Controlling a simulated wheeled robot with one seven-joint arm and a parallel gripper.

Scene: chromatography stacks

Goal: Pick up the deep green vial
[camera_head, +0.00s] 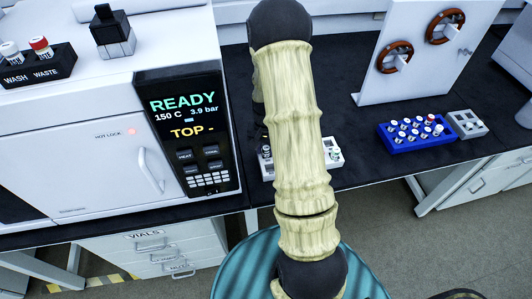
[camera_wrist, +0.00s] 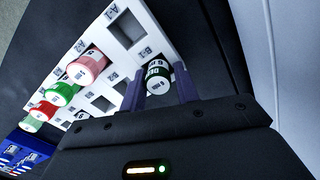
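The deep green vial (camera_wrist: 158,78) with a white label stands in the white rack (camera_wrist: 150,22) near the B-1 label in the wrist view. My gripper (camera_wrist: 160,88) has its two dark fingers apart, one on each side of this vial. The gaps are small, and I cannot tell whether either finger touches it. A lighter green vial (camera_wrist: 85,68), a red vial (camera_wrist: 60,94) and a pink vial (camera_wrist: 88,65) stand in the rack to the left. In the head view my arm hides my gripper and most of the white rack (camera_head: 334,153).
A blue rack (camera_head: 405,147) with several vials and a small grey rack (camera_head: 467,124) stand to the right. A white panel with two red-brown rings (camera_head: 445,27) stands behind. A white READY machine (camera_head: 100,120) stands at left. Dark bench lies between.

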